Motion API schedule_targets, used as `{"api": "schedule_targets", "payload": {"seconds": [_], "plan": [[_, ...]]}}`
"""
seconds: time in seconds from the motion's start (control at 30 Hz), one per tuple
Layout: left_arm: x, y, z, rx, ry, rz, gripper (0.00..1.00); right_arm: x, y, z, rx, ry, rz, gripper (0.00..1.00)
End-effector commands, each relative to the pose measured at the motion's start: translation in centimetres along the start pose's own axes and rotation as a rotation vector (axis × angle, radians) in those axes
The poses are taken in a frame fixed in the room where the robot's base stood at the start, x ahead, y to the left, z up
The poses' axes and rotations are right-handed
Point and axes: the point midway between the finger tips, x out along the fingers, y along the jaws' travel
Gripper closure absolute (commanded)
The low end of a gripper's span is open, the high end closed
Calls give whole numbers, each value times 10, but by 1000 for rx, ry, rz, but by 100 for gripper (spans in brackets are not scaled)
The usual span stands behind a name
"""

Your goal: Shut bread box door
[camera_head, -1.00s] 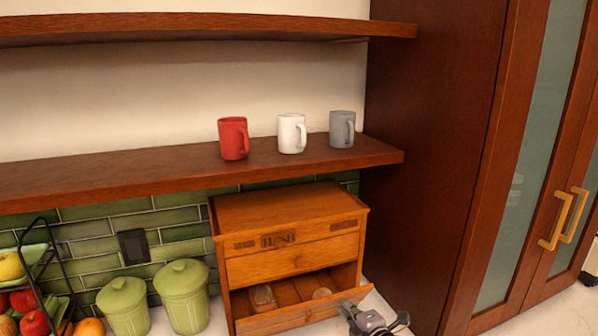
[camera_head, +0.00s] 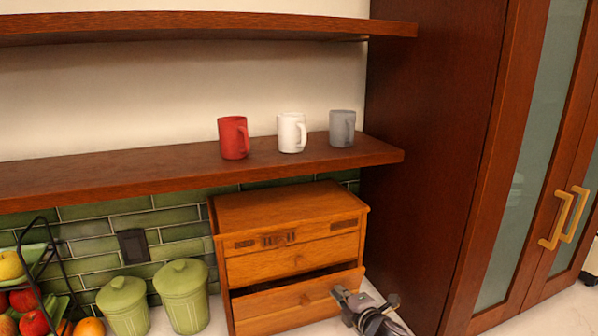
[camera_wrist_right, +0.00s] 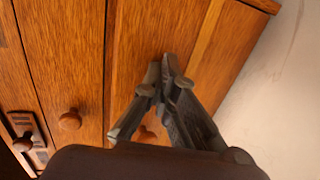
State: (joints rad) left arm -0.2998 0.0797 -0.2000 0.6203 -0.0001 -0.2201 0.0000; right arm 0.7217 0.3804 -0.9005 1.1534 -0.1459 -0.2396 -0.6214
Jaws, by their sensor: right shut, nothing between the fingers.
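The wooden bread box (camera_head: 285,211) stands on the counter under the shelf. Its lower door (camera_head: 290,304) is tilted partly open, with a dark gap above it; the inside is mostly hidden. The panel above it (camera_head: 292,258) is closed. My right gripper (camera_head: 339,291) is shut and empty, at the right part of the lower door's face. In the right wrist view its fingertips (camera_wrist_right: 167,68) are together against or very near the door's wood (camera_wrist_right: 150,40); I cannot tell if they touch. My left gripper is not in view.
Two green canisters (camera_head: 183,296) (camera_head: 124,306) stand left of the bread box, beside a fruit rack (camera_head: 45,265). A red mug (camera_head: 233,138), a white mug (camera_head: 291,132) and a grey mug (camera_head: 342,128) sit on the shelf above. A tall cabinet (camera_head: 430,150) borders the right.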

Motion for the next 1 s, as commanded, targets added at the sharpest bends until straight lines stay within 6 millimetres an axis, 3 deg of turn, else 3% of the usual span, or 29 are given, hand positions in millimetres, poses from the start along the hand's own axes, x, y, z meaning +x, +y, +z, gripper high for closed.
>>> {"api": "schedule_targets", "payload": {"seconds": [0.7,1.0], "plan": [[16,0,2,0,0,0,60,34,12,0,-1,0,1,100],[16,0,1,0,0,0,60,37,14,0,0,-1,1,100]]}}
